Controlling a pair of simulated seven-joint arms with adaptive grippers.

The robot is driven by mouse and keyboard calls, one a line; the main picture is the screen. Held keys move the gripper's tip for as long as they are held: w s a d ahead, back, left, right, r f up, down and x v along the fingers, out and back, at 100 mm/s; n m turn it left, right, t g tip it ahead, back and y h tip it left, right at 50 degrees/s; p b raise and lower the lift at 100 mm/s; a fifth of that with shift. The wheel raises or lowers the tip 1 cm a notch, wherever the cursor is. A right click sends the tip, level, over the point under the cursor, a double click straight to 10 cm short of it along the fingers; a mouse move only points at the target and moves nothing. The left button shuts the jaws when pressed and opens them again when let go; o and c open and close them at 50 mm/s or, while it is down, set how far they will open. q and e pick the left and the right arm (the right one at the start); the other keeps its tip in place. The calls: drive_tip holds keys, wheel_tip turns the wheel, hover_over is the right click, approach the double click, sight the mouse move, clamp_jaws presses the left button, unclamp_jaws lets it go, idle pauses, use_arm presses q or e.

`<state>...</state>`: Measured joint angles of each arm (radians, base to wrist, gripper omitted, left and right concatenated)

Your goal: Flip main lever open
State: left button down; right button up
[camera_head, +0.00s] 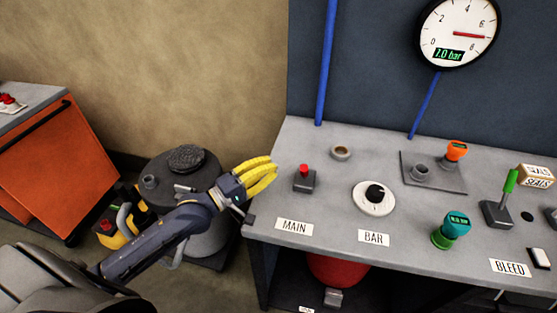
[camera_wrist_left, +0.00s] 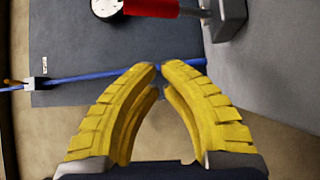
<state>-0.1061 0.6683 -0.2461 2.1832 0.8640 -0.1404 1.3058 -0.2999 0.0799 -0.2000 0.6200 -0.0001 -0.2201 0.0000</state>
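The MAIN label (camera_head: 294,227) is at the front left of the grey bench top. Behind it stands a small grey box with a red top (camera_head: 304,180); I cannot tell whether this is the main lever. A small dark piece (camera_head: 249,219) sits at the bench's left edge, partly behind my gripper. My right gripper is not in view.
The bench (camera_head: 335,218) also bears a BAR knob (camera_head: 374,197), a green-handled lever (camera_head: 510,181), and teal (camera_head: 456,224) and orange (camera_head: 456,149) devices. A gauge (camera_head: 458,34) hangs above. A dark tank (camera_head: 180,165) and orange cabinet (camera_head: 60,160) stand left.

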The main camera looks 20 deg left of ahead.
use_arm(q)
drive_tip(key=shift+s+a+f, duration=0.15)
drive_tip(key=shift+s+a, duration=0.1)
drive_tip(key=shift+s, duration=0.05)
idle(0.4)
